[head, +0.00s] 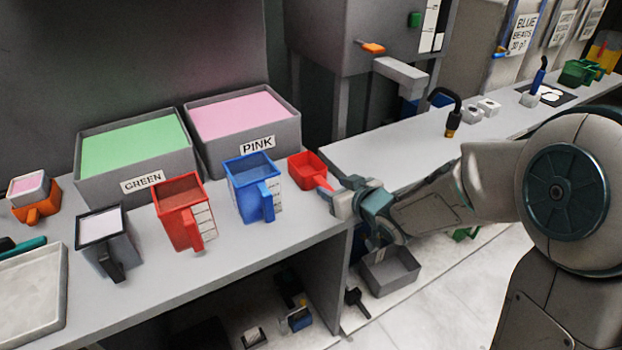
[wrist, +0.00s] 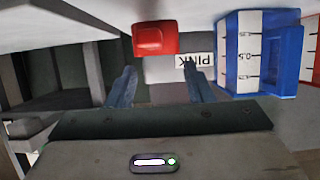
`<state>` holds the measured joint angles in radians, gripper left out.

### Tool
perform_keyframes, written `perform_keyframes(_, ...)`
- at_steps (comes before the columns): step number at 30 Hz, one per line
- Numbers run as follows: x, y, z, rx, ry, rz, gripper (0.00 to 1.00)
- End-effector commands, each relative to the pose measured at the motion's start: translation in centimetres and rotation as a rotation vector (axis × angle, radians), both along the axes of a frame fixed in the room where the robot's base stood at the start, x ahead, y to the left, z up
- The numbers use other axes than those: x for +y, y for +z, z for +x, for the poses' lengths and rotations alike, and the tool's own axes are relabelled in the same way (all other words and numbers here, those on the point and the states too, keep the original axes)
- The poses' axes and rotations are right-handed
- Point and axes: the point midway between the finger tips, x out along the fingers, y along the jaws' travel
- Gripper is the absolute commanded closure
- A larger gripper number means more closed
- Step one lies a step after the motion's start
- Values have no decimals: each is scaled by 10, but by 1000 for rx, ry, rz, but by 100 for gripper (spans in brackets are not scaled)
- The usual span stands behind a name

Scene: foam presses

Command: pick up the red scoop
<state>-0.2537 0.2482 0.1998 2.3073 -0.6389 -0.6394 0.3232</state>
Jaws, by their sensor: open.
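The red scoop (head: 307,166) sits at the right end of the near counter, beside the blue measuring jug. Its short handle points right, toward my gripper (head: 338,201). In the wrist view, which looks inverted, the red scoop (wrist: 155,38) is ahead of my gripper (wrist: 161,80), roughly in line with the gap between the two fingers. My gripper is open and nothing shows between its fingers. In the head view the fingertips overlap the handle's end, and I cannot tell whether they touch it.
A blue jug (head: 252,188) stands left of the scoop; it also shows in the wrist view (wrist: 262,55). A red jug (head: 183,212) and a dark-rimmed jug (head: 108,243) stand farther left. The pink bin (head: 245,122) and green bin (head: 137,150) are behind. A grey box (head: 390,270) is below.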

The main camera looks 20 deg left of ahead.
Motion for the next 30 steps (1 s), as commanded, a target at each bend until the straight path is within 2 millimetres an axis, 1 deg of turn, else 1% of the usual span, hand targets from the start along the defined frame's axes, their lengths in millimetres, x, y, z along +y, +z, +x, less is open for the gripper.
perform_keyframes(1, 5, -3, 3, 1, 2, 0, 53)
perform_keyframes(3, 8, -4, 6, 0, 1, -1, 53)
perform_keyframes(8, 12, -7, 11, 1, 0, -1, 53)
perform_keyframes(18, 36, -24, 39, 0, 1, -1, 53)
perform_keyframes(22, 41, -27, 43, -1, 1, -2, 53)
perform_keyframes(28, 41, -27, 44, 0, -1, -2, 53)
perform_keyframes(29, 41, -27, 44, 0, -1, -2, 55)
perform_keyframes(30, 41, -27, 44, 0, -1, -2, 67)
